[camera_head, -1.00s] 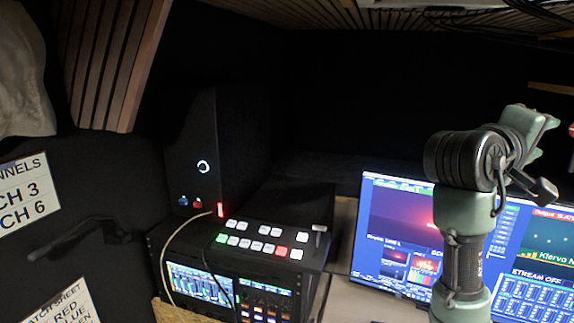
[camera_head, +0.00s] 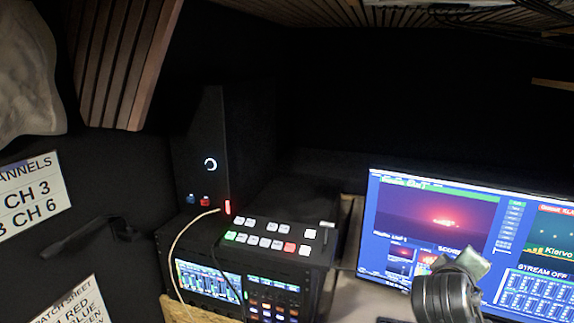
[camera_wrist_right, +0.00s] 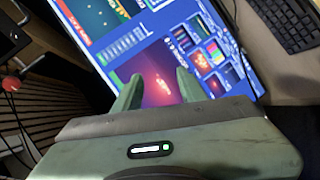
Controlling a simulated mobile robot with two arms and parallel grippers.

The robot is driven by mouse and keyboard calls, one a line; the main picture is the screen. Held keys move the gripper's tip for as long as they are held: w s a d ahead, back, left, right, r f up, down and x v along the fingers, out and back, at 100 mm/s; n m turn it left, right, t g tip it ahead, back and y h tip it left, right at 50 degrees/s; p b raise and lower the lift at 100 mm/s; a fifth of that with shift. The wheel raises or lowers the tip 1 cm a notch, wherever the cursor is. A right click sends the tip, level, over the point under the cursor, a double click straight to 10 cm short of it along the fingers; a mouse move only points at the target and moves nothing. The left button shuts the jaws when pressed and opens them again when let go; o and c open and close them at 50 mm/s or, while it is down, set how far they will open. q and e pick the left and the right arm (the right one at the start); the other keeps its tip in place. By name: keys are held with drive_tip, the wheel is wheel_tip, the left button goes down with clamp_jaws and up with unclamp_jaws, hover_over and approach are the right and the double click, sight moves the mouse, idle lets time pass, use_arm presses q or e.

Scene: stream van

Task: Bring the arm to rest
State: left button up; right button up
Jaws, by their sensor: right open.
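My right arm (camera_head: 446,296) shows at the bottom right of the head view, low in front of the monitor (camera_head: 430,225). Its gripper is not clearly seen there. In the right wrist view my right gripper (camera_wrist_right: 158,92) has two green fingers spread apart with nothing between them. The lit monitor screen (camera_wrist_right: 150,45) lies beyond the fingertips. My left gripper is not in view.
A switcher console (camera_head: 262,239) with lit buttons stands left of the monitor, with a black computer tower (camera_head: 215,150) behind it. Label sheets (camera_head: 30,195) hang on the left wall. A keyboard (camera_wrist_right: 288,22) lies beside the monitor in the wrist view.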

drive_tip(key=s+a+f+g+y, duration=0.1)
drive_tip(key=s+a+f+y, duration=0.15)
drive_tip(key=f, duration=0.35)
drive_tip(key=s+a+f+y, duration=0.1)
drive_tip(key=s+f, duration=0.2)
drive_tip(key=f, duration=0.4)
drive_tip(key=s+a+f+m+g+y, duration=0.25)
drive_tip(key=s+a+f, duration=0.35)
drive_tip(key=s+f, duration=0.45)
drive_tip(key=s+a+f+m+g+y, duration=0.1)
drive_tip(key=s+a+f+g+y, duration=0.45)
drive_tip(key=s, duration=0.85)
wheel_tip(320, 180, down, 33)
drive_tip(key=s+t+h+b, duration=0.1)
drive_tip(key=s+h+b, duration=0.1)
drive_tip(key=b, duration=0.4)
drive_tip(key=s+d+f+b, duration=0.1)
drive_tip(key=s+f+b, duration=0.1)
drive_tip(key=s+f, duration=0.6)
drive_tip(key=s+d+f+g+b, duration=0.1)
drive_tip(key=s+d+f+b, duration=0.1)
drive_tip(key=s+f, duration=0.6)
wheel_tip(320, 180, down, 5)
drive_tip(key=shift+s+r+n, duration=0.2)
drive_tip(key=shift+n, duration=0.25)
drive_tip(key=shift+d, duration=0.1)
drive_tip(key=shift+c, duration=0.5)
